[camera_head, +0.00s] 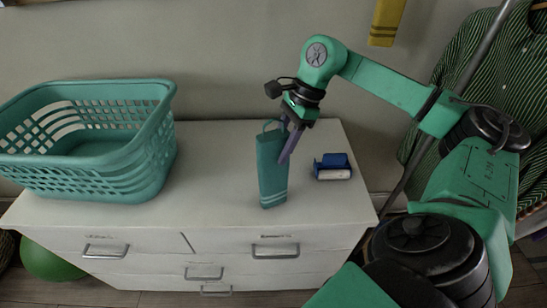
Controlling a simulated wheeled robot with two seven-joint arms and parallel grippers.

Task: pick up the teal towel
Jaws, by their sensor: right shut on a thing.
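The teal towel (271,172) hangs upright, long and narrow, with pale stripes near its bottom edge and a loop at its top. It is over the white dresser top. My right gripper (286,153) points down and is shut on the towel at its upper right part. I cannot tell whether the towel's bottom edge touches the dresser. My left gripper is not in view.
A teal laundry basket (145,154) stands on the left of the white dresser (222,213). A blue lint roller (333,167) lies right of the towel. A yellow towel (387,22) hangs on the wall. A striped shirt (480,60) hangs at the right.

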